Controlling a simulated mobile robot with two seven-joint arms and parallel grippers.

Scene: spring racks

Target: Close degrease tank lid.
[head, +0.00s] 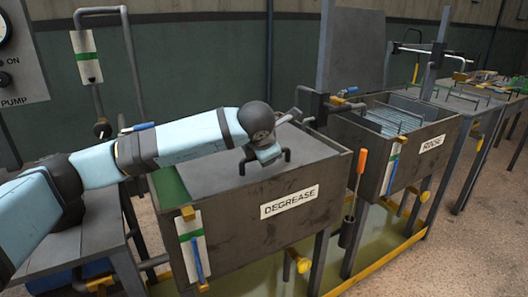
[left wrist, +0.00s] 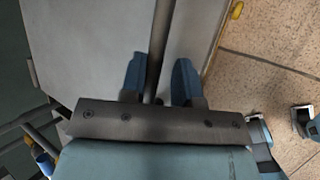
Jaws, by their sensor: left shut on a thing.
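The degrease tank (head: 235,235) is a dark box with a DEGREASE label, in the middle of the head view. Its grey lid (head: 205,160) lies nearly flat over the tank top. A green strip of the inside (head: 170,186) shows at the left end. My left gripper (head: 266,155) is over the lid at its dark handle (head: 287,156). In the left wrist view, the blue fingers of my left gripper (left wrist: 160,80) are on either side of the handle bar (left wrist: 160,35), shut on it. Whether the lid touches the rim all round is unclear.
The rinse tank (head: 408,150) stands to the right, with a tall grey panel (head: 350,50) upright behind it. An orange-handled tool (head: 360,165) stands in a holder between the tanks. A pump panel (head: 20,60) is at the upper left. Tiled floor (head: 440,265) is clear at right.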

